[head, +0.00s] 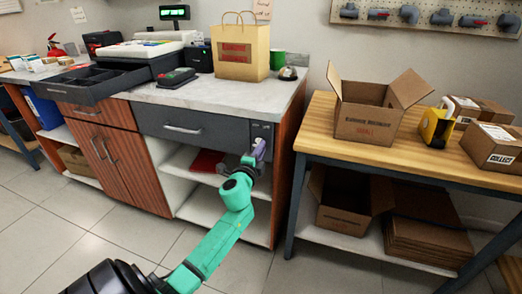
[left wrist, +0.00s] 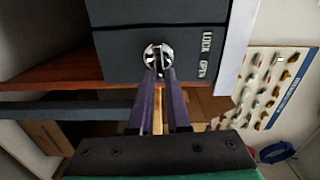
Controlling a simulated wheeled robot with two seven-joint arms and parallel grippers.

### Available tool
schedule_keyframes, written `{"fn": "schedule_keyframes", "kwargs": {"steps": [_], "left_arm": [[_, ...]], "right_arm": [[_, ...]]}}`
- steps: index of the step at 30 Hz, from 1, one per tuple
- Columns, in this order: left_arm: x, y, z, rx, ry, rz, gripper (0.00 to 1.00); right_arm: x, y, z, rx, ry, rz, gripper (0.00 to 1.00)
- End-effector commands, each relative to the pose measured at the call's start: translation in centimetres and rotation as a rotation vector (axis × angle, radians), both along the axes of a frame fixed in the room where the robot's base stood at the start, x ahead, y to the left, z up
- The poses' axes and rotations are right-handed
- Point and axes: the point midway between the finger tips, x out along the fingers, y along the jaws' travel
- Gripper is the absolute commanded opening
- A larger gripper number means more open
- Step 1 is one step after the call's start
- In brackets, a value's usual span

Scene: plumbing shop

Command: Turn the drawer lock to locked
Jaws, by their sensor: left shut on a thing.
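The drawer lock (left wrist: 157,54) is a round shiny metal piece on the dark grey drawer front, seen close in the left wrist view. The words LOCK and OPEN are printed on the panel beside it. In the head view the dark drawer (head: 190,127) is closed under the counter, and its lock end is mostly hidden by my gripper. My left gripper (head: 257,150) is at the drawer's right end. Its purple fingers (left wrist: 159,76) are shut on the lock's turning part. Which label that part points to cannot be told. My right gripper is out of view.
Above the drawer, the counter (head: 222,92) holds a paper bag (head: 240,52), a card terminal (head: 176,78) and an open cash drawer (head: 85,83). At right, a wooden table (head: 440,148) carries cardboard boxes (head: 370,112). Open shelves (head: 215,208) lie below the drawer. The floor in front is clear.

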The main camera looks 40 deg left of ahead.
Motion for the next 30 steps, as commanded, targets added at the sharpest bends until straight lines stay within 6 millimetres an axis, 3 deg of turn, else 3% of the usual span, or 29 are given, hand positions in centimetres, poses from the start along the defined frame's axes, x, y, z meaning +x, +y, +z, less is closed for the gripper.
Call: {"fn": "schedule_keyframes", "kwargs": {"steps": [18, 19, 21, 30], "left_arm": [[0.00, -0.05, -0.26, 0.046, 0.019, -0.001, 0.00], [0.00, -0.05, -0.26, 0.046, 0.019, -0.001, 0.19], [-0.01, -0.04, -0.25, 0.046, 0.019, 0.000, 0.45], [-0.03, -0.04, -0.15, 0.046, 0.017, 0.000, 0.45]], "right_arm": [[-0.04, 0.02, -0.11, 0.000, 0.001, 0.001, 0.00], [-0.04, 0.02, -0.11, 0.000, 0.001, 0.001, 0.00], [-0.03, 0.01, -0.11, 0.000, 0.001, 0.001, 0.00], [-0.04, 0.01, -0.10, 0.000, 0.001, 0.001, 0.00]]}}
